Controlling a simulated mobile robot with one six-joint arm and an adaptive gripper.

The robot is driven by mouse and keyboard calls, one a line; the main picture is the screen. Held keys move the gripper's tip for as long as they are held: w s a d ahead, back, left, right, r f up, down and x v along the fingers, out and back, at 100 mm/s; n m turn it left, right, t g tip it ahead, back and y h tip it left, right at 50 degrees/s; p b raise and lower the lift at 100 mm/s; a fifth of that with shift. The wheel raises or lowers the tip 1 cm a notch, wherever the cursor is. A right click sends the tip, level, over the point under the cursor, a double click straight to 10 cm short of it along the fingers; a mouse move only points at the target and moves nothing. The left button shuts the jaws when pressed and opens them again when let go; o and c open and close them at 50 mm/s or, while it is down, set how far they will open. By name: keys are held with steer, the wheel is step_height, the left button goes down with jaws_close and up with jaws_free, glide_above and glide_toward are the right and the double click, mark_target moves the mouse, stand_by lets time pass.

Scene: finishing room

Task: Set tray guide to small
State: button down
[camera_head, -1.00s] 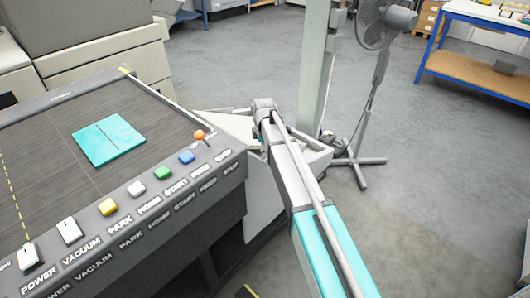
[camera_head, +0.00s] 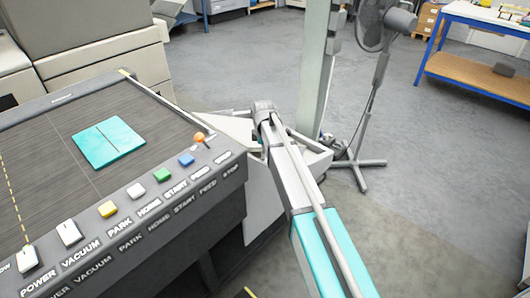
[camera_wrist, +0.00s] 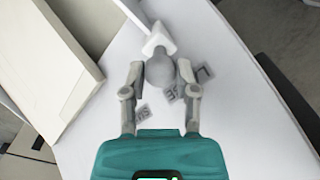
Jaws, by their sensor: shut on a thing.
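In the wrist view a rounded grey knob (camera_wrist: 160,73) joins a white pointed piece (camera_wrist: 157,38) on a pale tray surface (camera_wrist: 235,125). My gripper (camera_wrist: 160,68) is shut on the knob, one finger on each side. Grey label plates with dark letters lie on the surface beside it; one reads like "SM" (camera_wrist: 143,112), another like "ME" (camera_wrist: 174,93), and a third (camera_wrist: 203,73) is partly hidden by the right finger. In the head view the white tray (camera_head: 223,124) stands beyond the machine's right end; my arm hides the knob there.
The dark machine bed (camera_head: 60,150) with a teal sheet (camera_head: 108,142) and a row of buttons is at the left. A pale post (camera_head: 315,70) and a standing fan (camera_head: 372,100) are behind the tray. Open floor (camera_head: 440,190) lies to the right.

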steer(key=w+a, duration=0.3)
steer(key=a, duration=0.2)
steer(key=w+a, duration=0.2)
steer(key=shift+w+a, duration=0.2)
steer(key=shift+w, duration=0.1)
steer(key=shift+c, duration=1.9)
jaws_free()
